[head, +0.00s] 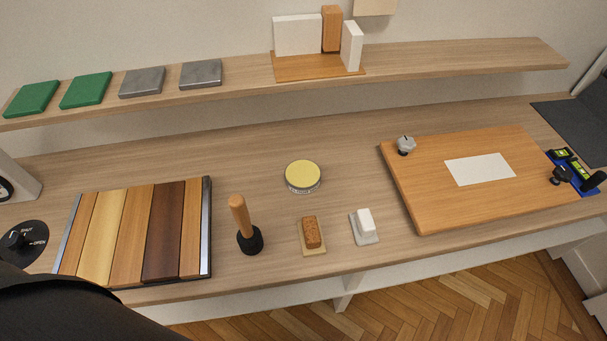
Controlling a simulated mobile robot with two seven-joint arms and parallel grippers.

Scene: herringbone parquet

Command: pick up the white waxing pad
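The white waxing pad (365,220) rests on a small pale flat base near the front edge of the bench, right of centre. Its white block stands up from the base, with nothing touching it. Neither of my grippers shows in the head view. A dark rounded part at the lower left seems to be mine and hides the bench corner there.
A yellow-topped round tin (303,175) stands behind. A large wooden board (440,205) lies to the right, a striped wood panel (133,231) left. A shelf (430,62) runs above.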

